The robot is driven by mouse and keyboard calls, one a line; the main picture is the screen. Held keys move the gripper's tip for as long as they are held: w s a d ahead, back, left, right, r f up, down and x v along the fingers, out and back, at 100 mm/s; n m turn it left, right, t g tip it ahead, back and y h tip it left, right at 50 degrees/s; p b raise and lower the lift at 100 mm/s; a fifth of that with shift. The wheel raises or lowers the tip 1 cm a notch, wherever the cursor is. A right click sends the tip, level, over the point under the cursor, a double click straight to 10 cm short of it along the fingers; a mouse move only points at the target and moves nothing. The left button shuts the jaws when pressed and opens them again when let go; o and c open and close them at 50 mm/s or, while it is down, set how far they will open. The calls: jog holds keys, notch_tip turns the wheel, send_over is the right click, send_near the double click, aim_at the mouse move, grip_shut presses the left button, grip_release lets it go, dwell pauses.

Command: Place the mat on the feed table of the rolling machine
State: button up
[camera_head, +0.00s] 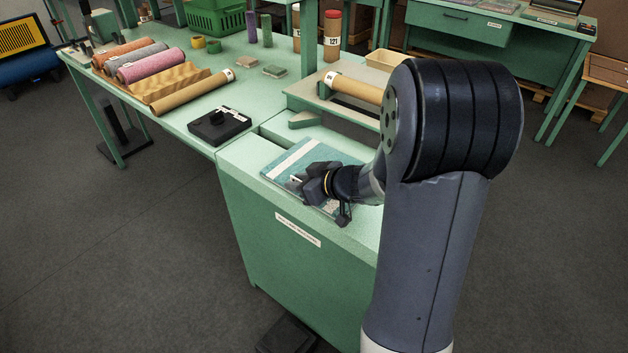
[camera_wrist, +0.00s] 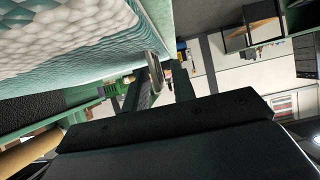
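The mat (camera_head: 318,150) is teal with a white stripe and lies flat on the green feed table (camera_head: 240,152) of the labelled rolling machine (camera_head: 290,265). My gripper (camera_head: 306,186) is low over the mat's near part and hides some of it. In the wrist view the mat (camera_wrist: 60,38) fills the upper left with teal and white tufts. There my gripper's dark fingers (camera_wrist: 158,92) stand apart with background between them, beside the mat, with nothing seen gripped. A small grey rounded piece shows near the fingertips.
A black block (camera_head: 219,125) sits on the long table left of the machine. Several rolls (camera_head: 152,65) and a green crate (camera_head: 215,16) are further back. A brown roll (camera_head: 352,87) lies on the raised shelf behind the mat.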

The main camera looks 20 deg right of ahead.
jog(key=b+v, duration=0.1)
jog(key=v, duration=1.1)
jog(key=shift+b, duration=0.3)
dwell(1.4)
